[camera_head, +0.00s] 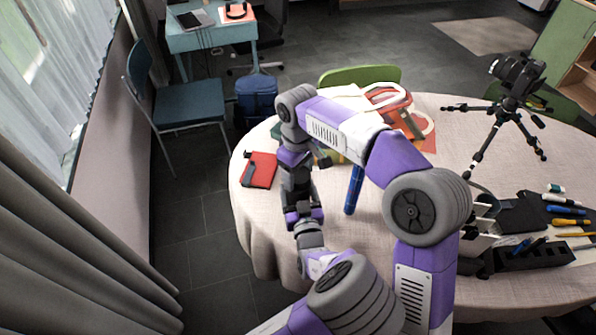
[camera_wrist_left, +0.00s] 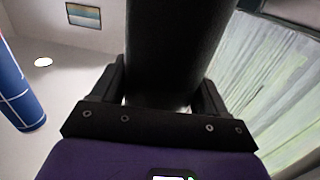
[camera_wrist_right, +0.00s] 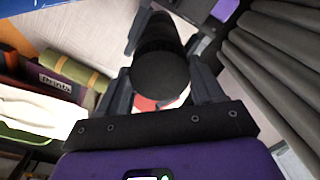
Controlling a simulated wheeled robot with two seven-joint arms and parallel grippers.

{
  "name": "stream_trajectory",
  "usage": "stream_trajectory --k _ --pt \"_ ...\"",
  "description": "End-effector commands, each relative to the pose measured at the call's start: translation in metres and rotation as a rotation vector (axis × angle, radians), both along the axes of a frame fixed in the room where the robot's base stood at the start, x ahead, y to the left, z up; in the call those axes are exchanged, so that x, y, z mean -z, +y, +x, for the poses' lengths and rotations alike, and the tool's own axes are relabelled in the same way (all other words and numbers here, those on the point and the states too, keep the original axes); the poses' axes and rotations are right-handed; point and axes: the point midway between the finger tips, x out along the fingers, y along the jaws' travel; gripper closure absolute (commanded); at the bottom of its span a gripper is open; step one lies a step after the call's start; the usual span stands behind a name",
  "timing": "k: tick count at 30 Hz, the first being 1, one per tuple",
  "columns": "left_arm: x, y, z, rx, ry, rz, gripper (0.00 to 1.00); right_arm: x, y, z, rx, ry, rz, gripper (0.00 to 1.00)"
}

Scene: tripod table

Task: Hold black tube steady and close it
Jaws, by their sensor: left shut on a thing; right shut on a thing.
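The black tube (camera_wrist_left: 170,55) stands between the fingers of my left gripper (camera_head: 302,203) and fills the middle of the left wrist view. In the right wrist view the black tube (camera_wrist_right: 160,75) shows a round dark end towards the camera, between the fingers of my right gripper (camera_head: 298,172). Both grippers are shut on it, the right one above the left, near the table's left edge. In the head view the tube is mostly hidden by my arms and grippers. I cannot tell whether a gap remains between cap and body.
A blue tube (camera_head: 354,190) stands on the round table (camera_head: 262,215) to the right of the grippers. A red notebook (camera_head: 260,170) lies to the left. A camera tripod (camera_head: 500,105), a black pen tray (camera_head: 535,255) and several pens are at the right. A green chair (camera_head: 360,75) stands behind.

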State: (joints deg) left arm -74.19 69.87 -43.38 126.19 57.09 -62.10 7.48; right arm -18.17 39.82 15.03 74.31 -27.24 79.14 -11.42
Motion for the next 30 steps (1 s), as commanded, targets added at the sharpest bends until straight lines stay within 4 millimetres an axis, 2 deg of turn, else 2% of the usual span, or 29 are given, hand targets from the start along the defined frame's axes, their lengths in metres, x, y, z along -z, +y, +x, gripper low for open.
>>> stream_trajectory --k 1,6,14,24,30 --pt "0.0 0.0 0.0 0.0 -0.001 0.0 1.0 0.0 0.0 0.0 -0.001 0.0 0.0 0.32" --pt "0.0 0.0 0.0 0.0 -0.001 0.0 1.0 0.0 0.0 0.0 -0.002 0.0 0.0 0.08" --pt "0.0 0.0 0.0 0.0 -0.001 0.0 1.0 -0.001 0.0 0.0 -0.002 0.0 0.0 0.08" --pt "0.0 0.0 0.0 0.0 -0.001 0.0 1.0 -0.04 0.001 0.0 -0.003 -0.001 0.002 0.08" --pt "0.0 0.0 0.0 0.0 -0.001 0.0 1.0 -0.046 0.001 0.0 -0.004 0.0 0.0 0.08"
